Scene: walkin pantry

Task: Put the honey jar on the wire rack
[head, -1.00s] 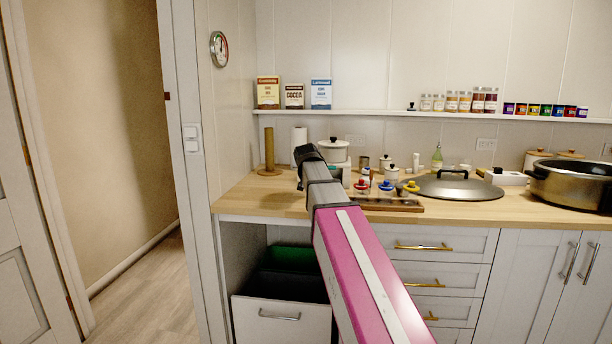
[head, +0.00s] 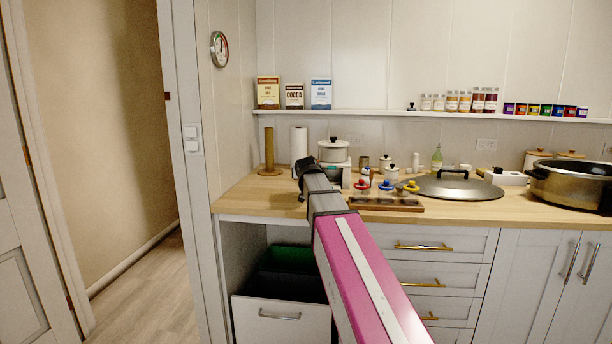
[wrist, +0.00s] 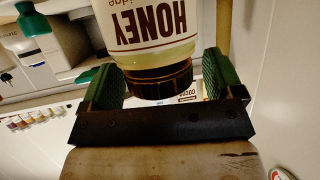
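The honey jar (wrist: 150,40) shows large in the wrist view, with its label upside down and its dark lid (wrist: 157,79) toward my gripper. My gripper (wrist: 163,75) has its green-padded fingers on either side of the lid. The fingers are apart; a narrow gap shows between the lid and the right finger, while the left finger is very close to it. In the head view my gripper (head: 303,180) is over the left part of the counter, and the jar is hidden. I cannot make out the wire rack for certain.
A lidded white pot (head: 333,150) stands just right of my gripper. A paper roll (head: 299,143) and a wooden post (head: 269,150) stand behind and left. Several small pots, a tray (head: 386,204) and a large lid (head: 455,186) lie rightward. The left front counter is bare.

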